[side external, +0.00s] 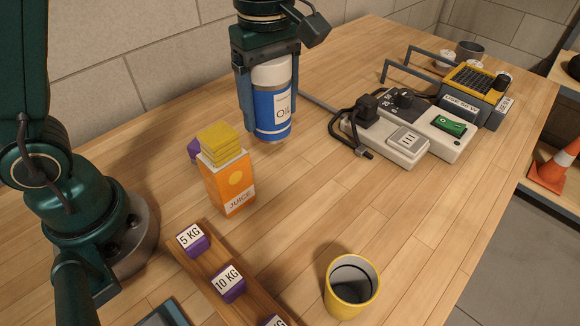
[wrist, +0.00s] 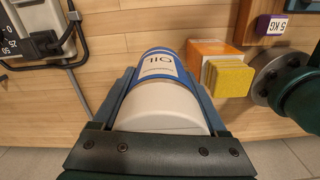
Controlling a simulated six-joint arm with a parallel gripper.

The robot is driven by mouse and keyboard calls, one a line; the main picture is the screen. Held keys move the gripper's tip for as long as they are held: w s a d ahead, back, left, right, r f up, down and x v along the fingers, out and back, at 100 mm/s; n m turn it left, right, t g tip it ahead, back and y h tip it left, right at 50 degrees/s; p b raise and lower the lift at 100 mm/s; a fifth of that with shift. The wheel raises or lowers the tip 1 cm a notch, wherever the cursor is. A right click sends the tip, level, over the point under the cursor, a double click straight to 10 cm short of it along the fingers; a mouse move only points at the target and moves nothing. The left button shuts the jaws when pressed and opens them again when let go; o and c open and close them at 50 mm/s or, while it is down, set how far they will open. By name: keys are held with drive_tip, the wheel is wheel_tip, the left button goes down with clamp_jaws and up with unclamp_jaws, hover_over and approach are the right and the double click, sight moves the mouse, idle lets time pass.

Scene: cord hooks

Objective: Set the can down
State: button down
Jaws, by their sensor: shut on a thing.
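A blue can with a white top and an oil label (side external: 271,108) is between the fingers of my gripper (side external: 268,95) in the side external view. My gripper is shut on it and holds it upright. The can's bottom is close to the wooden table (side external: 300,190); I cannot tell if it touches. In the wrist view the can (wrist: 162,95) fills the space between both fingers, and its lower end is hidden behind its body.
An orange juice carton (side external: 228,185) with yellow sponges (side external: 220,143) on top stands left of the can. A power strip (side external: 385,140) with a black cord lies to the right. Purple weights (side external: 227,284) sit on a board in front. A yellow cup (side external: 352,292) stands front right.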

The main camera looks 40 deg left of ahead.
drive_tip(key=d+f, duration=0.2)
drive_tip(key=d, duration=0.1)
drive_tip(key=d+f, duration=0.2)
drive_tip(key=d, duration=0.2)
drive_tip(key=d+f, duration=0.2)
drive_tip(key=d, duration=0.2)
drive_tip(key=shift+s+f, duration=0.3)
drive_tip(key=shift+s, duration=0.1)
drive_tip(key=shift+f, duration=2)
drive_tip(key=shift+f, duration=0.15)
unclamp_jaws()
wheel_tip(320, 180, up, 12)
drive_tip(key=shift+r, duration=0.2)
drive_tip(key=shift+f, duration=0.1)
